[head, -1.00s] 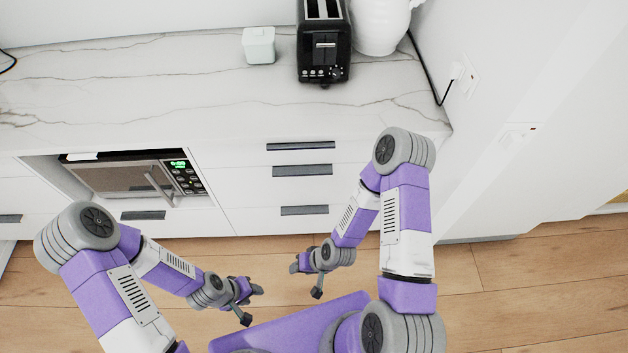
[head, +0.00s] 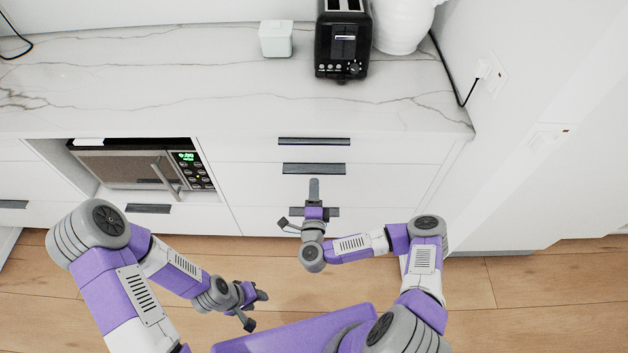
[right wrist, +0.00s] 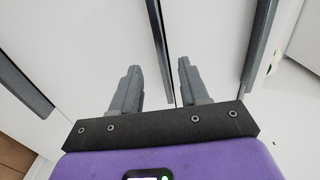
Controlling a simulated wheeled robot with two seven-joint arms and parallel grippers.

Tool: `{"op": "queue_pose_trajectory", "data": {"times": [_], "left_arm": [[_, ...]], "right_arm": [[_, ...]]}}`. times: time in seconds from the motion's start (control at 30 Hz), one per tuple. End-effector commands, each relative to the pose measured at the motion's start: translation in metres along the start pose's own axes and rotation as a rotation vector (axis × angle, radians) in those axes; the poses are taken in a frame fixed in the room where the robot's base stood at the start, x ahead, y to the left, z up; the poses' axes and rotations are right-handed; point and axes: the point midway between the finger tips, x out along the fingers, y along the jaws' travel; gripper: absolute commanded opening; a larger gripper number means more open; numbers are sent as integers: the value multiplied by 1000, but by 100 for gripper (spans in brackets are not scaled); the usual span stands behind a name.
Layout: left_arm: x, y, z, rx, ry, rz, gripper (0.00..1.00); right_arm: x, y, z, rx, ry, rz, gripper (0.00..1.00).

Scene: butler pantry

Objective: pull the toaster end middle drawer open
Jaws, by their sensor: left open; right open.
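The toaster (head: 342,42) stands on the counter above a stack of white drawers. The middle drawer (head: 250,183) is shut, with a dark bar handle (head: 314,169). My right gripper (head: 314,184) is open and points at the drawer fronts, its fingers just below that handle in the head view. In the right wrist view, the fingers (right wrist: 160,88) are apart with a handle (right wrist: 158,38) running between them; I cannot tell whether they reach around it. My left gripper (head: 262,296) is open and empty, low over the floor at the left.
The top drawer handle (head: 314,141) is close above; the lower handle (head: 328,212) is partly behind my right gripper. A microwave (head: 125,169) sits in a niche at the left. A white wall (head: 540,170) stands at the right. The wooden floor (head: 500,300) is clear.

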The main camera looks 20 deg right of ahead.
Motion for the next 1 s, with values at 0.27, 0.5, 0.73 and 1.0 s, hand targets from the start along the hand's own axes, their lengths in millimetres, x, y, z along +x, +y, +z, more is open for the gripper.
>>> {"op": "queue_pose_trajectory", "data": {"times": [0.27,0.5,0.73,1.0], "left_arm": [[11,-4,0,0,0,0,43],[12,-5,0,0,0,0,43],[12,-4,0,0,0,0,43],[12,-4,0,0,0,0,43]], "right_arm": [[39,2,1,-3,-2,0,45],[46,1,1,-3,-4,2,45],[46,1,1,-3,-5,2,31],[46,1,1,-3,-5,2,0]]}}
